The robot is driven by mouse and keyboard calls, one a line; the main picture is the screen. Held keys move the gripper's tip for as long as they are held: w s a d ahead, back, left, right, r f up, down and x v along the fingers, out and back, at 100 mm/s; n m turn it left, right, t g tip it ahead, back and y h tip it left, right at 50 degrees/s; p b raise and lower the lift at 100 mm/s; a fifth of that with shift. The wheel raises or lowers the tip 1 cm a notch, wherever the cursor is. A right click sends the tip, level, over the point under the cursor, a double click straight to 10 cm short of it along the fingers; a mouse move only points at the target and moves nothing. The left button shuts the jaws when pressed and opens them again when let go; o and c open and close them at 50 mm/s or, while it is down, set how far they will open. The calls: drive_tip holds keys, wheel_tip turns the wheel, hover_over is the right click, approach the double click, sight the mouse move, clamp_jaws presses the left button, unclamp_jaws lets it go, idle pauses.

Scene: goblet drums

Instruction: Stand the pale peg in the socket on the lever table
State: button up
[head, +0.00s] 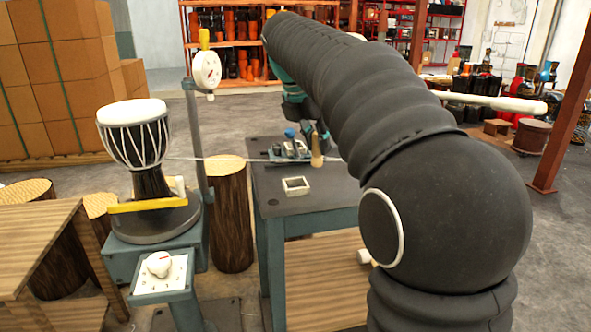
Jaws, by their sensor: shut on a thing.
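A dark-topped table (268,203) with teal legs stands in the middle, partly behind my arm. The pale peg (317,152), tan and upright, is over the back of this table. My gripper (318,131) is above it, shut on its upper end. I cannot tell whether the peg's foot touches the tabletop. A small square, pale-rimmed holder (296,186) sits on the table nearer to me, left of the peg. I cannot tell whether it is the socket. A small metal device (289,149) with a blue knob stands just left of the peg.
A thin pale rod (235,158) runs across to the table. A log stump (229,213) stands between. My arm hides the table's right side.

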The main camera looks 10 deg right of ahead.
drive_tip(key=shift+w+a+f+b, duration=0.15)
drive_tip(key=shift+w+a+f, duration=0.45)
drive_tip(key=shift+f, duration=0.55)
drive_tip(key=shift+w+a+f+b, duration=0.25)
drive_tip(key=shift+a+f, duration=0.5)
drive_tip(key=shift+f, duration=0.45)
drive_tip(key=shift+w+a+f+b, duration=0.1)
drive_tip(key=shift+w+a+f, duration=0.5)
drive_tip(key=shift+f, duration=0.55)
drive_tip(key=shift+s+a, duration=0.1)
drive_tip(key=shift+s, duration=0.05)
drive_tip(key=o, duration=0.9)
drive_tip(key=shift+f, duration=0.1)
drive_tip(key=shift+o, duration=0.2)
drive_tip(key=p+v, duration=0.1)
drive_tip(key=v, duration=1.1)
drive_tip(key=s+d+f+m+t+y, duration=0.1)
drive_tip(key=s+d+f+m+y, duration=0.1)
drive_tip(key=s+f+m, duration=0.9)
drive_tip(key=s+d+f+m+t+y, duration=0.2)
drive_tip(key=s+f+m, duration=0.9)
drive_tip(key=s, duration=0.6)
drive_tip(key=shift+f+m, duration=0.35)
drive_tip(key=shift+m, duration=0.65)
